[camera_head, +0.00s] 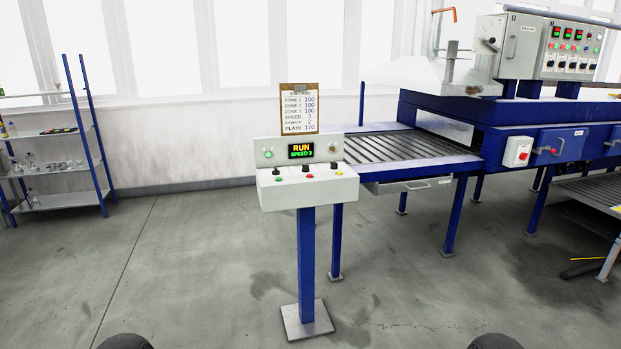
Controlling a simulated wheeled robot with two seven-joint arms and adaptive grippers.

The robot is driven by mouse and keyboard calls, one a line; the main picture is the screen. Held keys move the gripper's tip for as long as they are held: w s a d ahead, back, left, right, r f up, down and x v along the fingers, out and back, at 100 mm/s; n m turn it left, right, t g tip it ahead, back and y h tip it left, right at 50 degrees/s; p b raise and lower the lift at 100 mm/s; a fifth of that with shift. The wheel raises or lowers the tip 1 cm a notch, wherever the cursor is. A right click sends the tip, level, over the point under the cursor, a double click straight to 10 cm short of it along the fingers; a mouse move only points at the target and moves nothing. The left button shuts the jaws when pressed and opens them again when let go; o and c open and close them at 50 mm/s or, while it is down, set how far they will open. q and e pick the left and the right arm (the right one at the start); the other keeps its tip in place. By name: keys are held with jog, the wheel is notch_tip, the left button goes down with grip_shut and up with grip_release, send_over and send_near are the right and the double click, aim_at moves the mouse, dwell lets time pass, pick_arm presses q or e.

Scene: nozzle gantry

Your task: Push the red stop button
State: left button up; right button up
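A control pedestal (306,250) stands in the middle on a blue post, with a pale grey console on top. Its display (301,151) reads "RUN SPEED 3". On the console's sloped front are three dark knobs, with small green, red (309,176) and yellow round parts in front of them. A larger red button (522,155) sits on a white box on the blue machine's side at the right. I cannot read a label on either red part. Neither gripper is in view; only two dark rounded shapes show at the bottom edge.
A clipboard (300,108) stands above the console. Behind and right is the blue machine with a slatted conveyor bed (405,147) and a grey control cabinet (555,46). A blue shelf (55,200) stands at the far left. The floor (180,270) in front of the pedestal is clear.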

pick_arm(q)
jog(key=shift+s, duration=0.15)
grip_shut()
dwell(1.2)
